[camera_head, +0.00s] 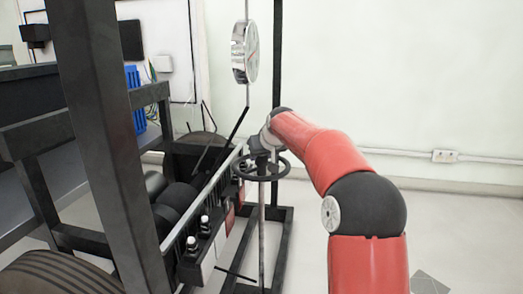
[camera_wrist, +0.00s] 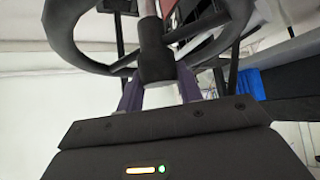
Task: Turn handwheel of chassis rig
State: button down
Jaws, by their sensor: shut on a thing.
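The black handwheel (camera_head: 280,174) lies level on top of a thin upright metal shaft (camera_head: 262,225), on the near right side of the chassis rig (camera_head: 95,120). My red arm reaches to it from the right. My gripper (camera_head: 259,151) is at the wheel's middle, small and partly hidden by my wrist. In the wrist view, the handwheel's rim (camera_wrist: 66,45) curves across the top. Its dark hub (camera_wrist: 154,62) sits between the two fingers of my gripper (camera_wrist: 158,84), which is shut on the wheel there. The exact contact is hard to make out.
A round dial gauge (camera_head: 251,52) hangs above the wheel near a dark vertical post. The rig's black frame and a dark tyre (camera_head: 60,275) fill the left. A blue object (camera_head: 136,100) stands behind. Pale floor is free to the right.

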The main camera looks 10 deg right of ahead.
jog(key=n+y+p, duration=0.1)
jog(key=n, duration=0.1)
jog(key=n+g+y+p, duration=0.1)
jog(key=n+y+p, duration=0.1)
jog(key=n, duration=0.1)
jog(key=shift+r+y, duration=0.15)
jog(key=shift+y, duration=0.15)
jog(key=shift+n+g+y+p, duration=0.6)
jog(key=shift+n+g+p, duration=0.1)
jog(key=shift+n, duration=0.3)
jog(key=shift+f, duration=0.2)
jog(key=c, duration=0.9)
grip_release()
jog(key=shift+c, duration=0.2)
jog(key=shift+r, duration=0.1)
jog(key=v, duration=0.7)
jog(key=shift+s+d+r, duration=0.2)
jog(key=shift+r, duration=0.05)
